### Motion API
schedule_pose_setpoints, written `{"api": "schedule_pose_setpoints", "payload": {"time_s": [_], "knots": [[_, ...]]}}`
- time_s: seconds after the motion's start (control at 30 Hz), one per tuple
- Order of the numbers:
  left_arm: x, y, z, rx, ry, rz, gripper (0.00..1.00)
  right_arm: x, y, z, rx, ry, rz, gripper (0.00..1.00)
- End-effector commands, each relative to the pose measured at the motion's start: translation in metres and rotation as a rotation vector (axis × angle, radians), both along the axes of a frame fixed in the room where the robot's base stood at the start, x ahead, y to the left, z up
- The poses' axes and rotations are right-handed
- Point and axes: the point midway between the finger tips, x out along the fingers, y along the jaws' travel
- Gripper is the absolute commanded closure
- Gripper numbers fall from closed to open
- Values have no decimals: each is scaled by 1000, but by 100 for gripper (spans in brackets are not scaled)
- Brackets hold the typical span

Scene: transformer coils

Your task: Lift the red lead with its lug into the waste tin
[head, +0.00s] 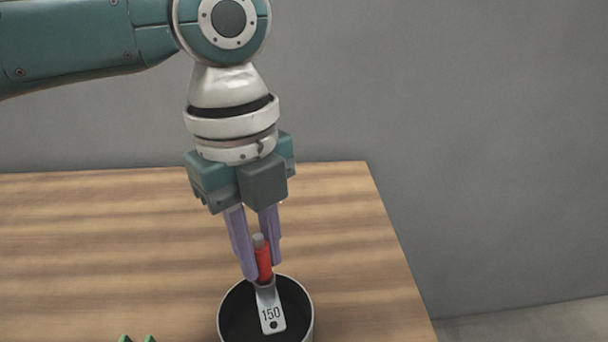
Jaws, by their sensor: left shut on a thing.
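In the head view, my left gripper (260,275) points down with its purple fingers shut on the red lead (264,262). The lead is a short red piece with a grey upper end, held roughly upright between the fingers. Its metal lug (270,312), marked 150 with a dark hole, hangs from the lower end. The waste tin (308,318) is a round dark-walled container with a light rim at the bottom of the view. The lug shows in front of the tin's dark opening; I cannot tell how deep it sits. My right gripper is out of view.
Two small green-edged tips (138,338) show at the bottom edge, mostly cut off. The table's right edge (403,250) drops off toward the grey wall.

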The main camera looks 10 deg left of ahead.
Motion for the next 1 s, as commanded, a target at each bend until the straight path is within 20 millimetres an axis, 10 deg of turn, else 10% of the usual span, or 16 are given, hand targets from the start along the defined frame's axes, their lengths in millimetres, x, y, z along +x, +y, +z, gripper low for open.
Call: {"api": "schedule_pose_setpoints", "payload": {"time_s": [0.9, 0.93, 1.0], "knots": [[0, 0, -33, -1, -1, -1, 100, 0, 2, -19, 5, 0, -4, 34], [0, 0, -33, -1, -1, -1, 77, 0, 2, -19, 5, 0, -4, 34], [0, 0, -33, -1, -1, -1, 69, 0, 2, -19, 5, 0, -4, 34]]}}
